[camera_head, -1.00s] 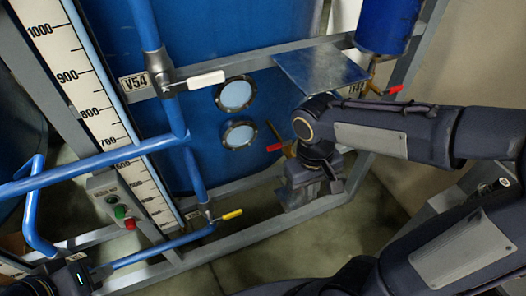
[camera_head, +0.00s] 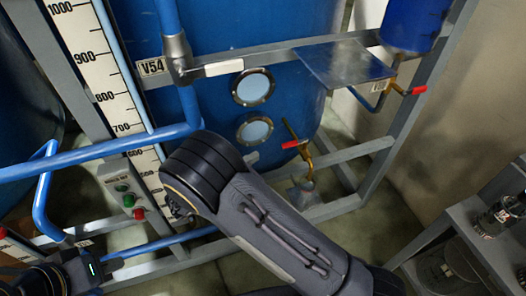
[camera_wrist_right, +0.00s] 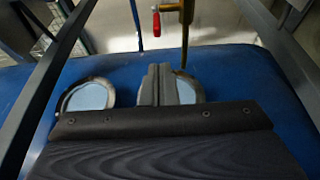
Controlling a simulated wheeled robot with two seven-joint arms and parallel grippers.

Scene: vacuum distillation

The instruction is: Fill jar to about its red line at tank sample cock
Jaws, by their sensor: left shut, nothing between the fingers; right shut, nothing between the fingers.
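A brass sample cock (camera_head: 298,146) with a red lever sits low on the blue tank (camera_head: 287,98), its spout pointing down. A small grey, cone-like vessel (camera_head: 306,193) stands below the spout; I cannot tell whether it is the jar, and no red line shows. In the right wrist view the cock (camera_wrist_right: 186,14) is at the top, beyond my right gripper (camera_wrist_right: 159,68), which is shut and empty. In the head view my right arm hides that gripper. My left gripper (camera_head: 112,266) is shut and empty at the lower left, apart from the cock.
A metal shelf unit (camera_head: 462,232) with dark glassware (camera_head: 497,214) stands at the right. A metal plate (camera_head: 345,64) juts out above the cock, near another red-handled cock (camera_head: 405,90). Blue pipes (camera_head: 110,148), a scale board (camera_head: 97,65) and a button box (camera_head: 124,190) crowd the left.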

